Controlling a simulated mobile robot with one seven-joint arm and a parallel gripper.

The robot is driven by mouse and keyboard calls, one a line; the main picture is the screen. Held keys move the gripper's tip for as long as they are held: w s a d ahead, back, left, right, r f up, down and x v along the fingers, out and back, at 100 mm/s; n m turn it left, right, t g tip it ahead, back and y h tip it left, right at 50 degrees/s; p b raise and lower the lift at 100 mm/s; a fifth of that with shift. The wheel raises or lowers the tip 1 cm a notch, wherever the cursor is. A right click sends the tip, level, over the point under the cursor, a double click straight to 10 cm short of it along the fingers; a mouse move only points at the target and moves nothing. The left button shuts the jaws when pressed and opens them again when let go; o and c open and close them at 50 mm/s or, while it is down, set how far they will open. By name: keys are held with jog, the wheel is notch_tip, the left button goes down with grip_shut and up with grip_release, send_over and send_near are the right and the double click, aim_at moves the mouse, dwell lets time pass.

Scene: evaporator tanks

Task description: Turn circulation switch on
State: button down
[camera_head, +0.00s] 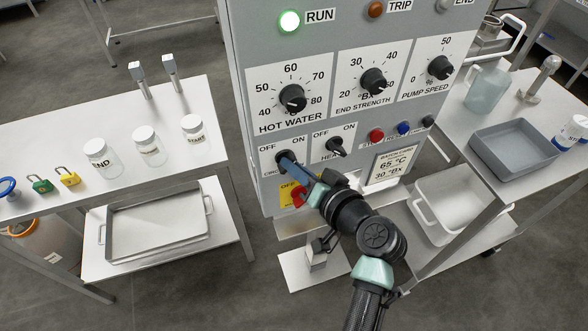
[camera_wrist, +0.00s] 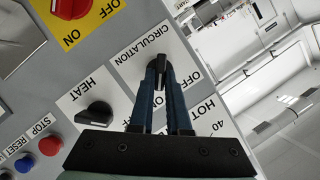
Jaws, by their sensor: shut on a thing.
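The circulation switch (camera_wrist: 160,61) is a black knob on a white plate marked OFF, ON and CIRCULATION, on the grey control panel (camera_head: 250,110). In the wrist view, my gripper (camera_wrist: 162,74) has its two blue fingers closed on either side of this knob. In the head view, my gripper (camera_head: 285,162) reaches the same plate from the lower right and covers most of the knob and part of the label. The fingers hide the knob's pointer, so I cannot tell its setting.
The heat switch (camera_head: 335,146) sits right beside it, and a red rotary switch (camera_head: 298,196) on a yellow plate lies just below. Dials for hot water (camera_head: 292,97) and others are above. The RUN lamp (camera_head: 289,21) glows green. Tables with jars and trays flank the panel.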

jog(key=shift+f+m, duration=0.15)
jog(key=shift+m, duration=0.25)
dwell(0.3)
jog(key=c, duration=0.9)
grip_release()
jog(key=shift+y, duration=0.3)
jog(key=b+v, duration=0.2)
jog(key=v, duration=1.1)
jog(key=shift+b, duration=0.3)
